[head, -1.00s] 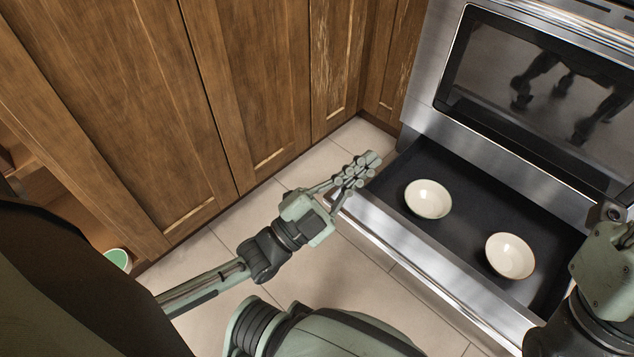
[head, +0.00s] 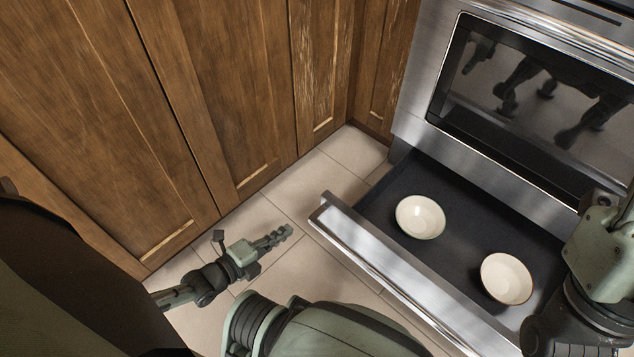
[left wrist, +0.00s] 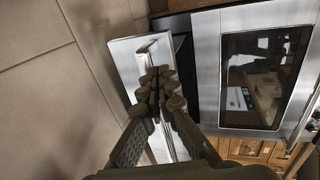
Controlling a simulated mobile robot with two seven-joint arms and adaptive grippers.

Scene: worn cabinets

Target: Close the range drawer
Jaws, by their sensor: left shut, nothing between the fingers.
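The range drawer (head: 378,258) is pulled out below the oven door, with a steel front and a dark inside. Two white bowls (head: 420,217) (head: 506,278) sit in it. My left gripper (head: 284,233) is shut and empty, low over the tiles, left of the drawer front and apart from it in the head view. In the left wrist view, the shut fingers (left wrist: 157,88) overlap the drawer front (left wrist: 128,62); the gap is hard to judge. My right arm shows at the right edge of the head view, but its fingers are not visible.
The range's oven door (head: 540,95) stands above the drawer. Worn wooden cabinets (head: 235,90) line the left and back. Free tile floor (head: 275,205) lies between the cabinets and the drawer front.

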